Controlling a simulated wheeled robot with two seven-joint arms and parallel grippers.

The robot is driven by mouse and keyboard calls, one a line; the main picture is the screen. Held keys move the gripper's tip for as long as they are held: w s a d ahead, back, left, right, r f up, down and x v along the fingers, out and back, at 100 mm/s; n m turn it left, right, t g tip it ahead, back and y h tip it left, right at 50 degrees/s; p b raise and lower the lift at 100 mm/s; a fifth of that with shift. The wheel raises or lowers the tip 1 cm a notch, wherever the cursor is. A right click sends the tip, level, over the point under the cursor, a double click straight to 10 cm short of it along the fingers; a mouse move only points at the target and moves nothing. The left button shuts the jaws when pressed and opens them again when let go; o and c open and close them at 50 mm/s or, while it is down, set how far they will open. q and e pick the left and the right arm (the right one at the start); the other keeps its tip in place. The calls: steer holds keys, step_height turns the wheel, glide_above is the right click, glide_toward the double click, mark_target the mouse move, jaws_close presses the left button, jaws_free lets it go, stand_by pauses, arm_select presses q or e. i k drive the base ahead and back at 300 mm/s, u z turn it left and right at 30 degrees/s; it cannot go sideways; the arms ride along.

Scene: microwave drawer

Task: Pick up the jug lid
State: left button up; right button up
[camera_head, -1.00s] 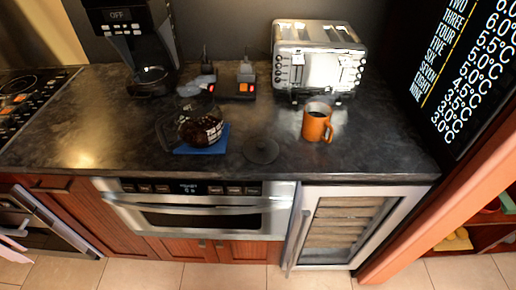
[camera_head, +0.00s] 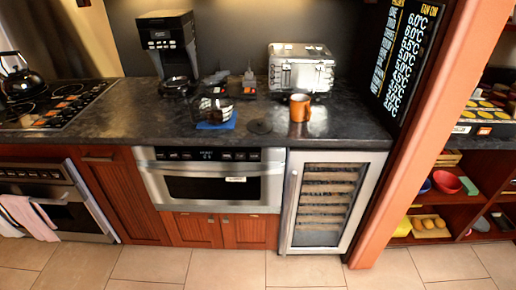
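The jug lid (camera_head: 259,127) is a flat dark disc lying on the dark countertop, between the glass jug and the orange mug. The glass jug (camera_head: 214,109) with dark contents stands on a blue mat (camera_head: 216,125) to the left of the lid. Neither of my grippers shows in the head view.
An orange mug (camera_head: 300,107) stands right of the lid, with a silver toaster (camera_head: 301,69) behind it. A coffee machine (camera_head: 168,48) stands at the back left. The microwave drawer (camera_head: 211,185) and wine cooler (camera_head: 327,205) are shut below the counter. The tiled floor in front is clear.

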mark_target(260, 127)
steer(key=u, duration=1.1)
steer(key=i, duration=0.95)
steer(key=z, duration=0.65)
steer(key=i, duration=0.5)
steer(key=u, duration=0.9)
steer(key=k, duration=0.4)
steer(key=z, duration=0.15)
